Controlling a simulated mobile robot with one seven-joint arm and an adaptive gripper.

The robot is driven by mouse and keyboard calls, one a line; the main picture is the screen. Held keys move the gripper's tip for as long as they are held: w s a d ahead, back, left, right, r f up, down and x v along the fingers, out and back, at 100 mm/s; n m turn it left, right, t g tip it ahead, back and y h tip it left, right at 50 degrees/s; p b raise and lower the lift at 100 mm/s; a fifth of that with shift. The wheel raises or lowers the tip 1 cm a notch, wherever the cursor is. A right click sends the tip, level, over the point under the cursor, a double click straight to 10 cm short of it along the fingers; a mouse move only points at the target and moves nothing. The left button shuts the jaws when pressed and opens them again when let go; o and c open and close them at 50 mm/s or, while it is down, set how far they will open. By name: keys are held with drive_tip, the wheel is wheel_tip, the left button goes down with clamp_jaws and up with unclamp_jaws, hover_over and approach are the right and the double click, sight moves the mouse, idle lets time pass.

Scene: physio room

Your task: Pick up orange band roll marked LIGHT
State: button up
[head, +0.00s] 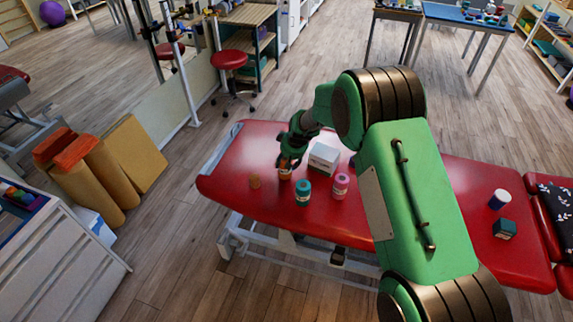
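An orange roll (285,174) stands on the red treatment table (235,188), directly below and partly hidden by my gripper (287,162). My gripper points down with its fingers at the top of this roll. I cannot tell whether the fingers are shut on it or only around it. Any marking on the roll is too small to read. A teal roll (303,193) stands just in front to the right, and a pink roll (341,186) stands further right.
A white box (324,158) stands close behind the rolls, right of my gripper. A white and blue cylinder (499,200) and a dark green box (505,228) stand at the table's right part. The table's left end is clear.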

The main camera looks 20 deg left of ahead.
wheel_tip(320, 180, up, 8)
drive_tip(key=shift+r+p, duration=0.15)
drive_tip(key=shift+p, duration=0.6)
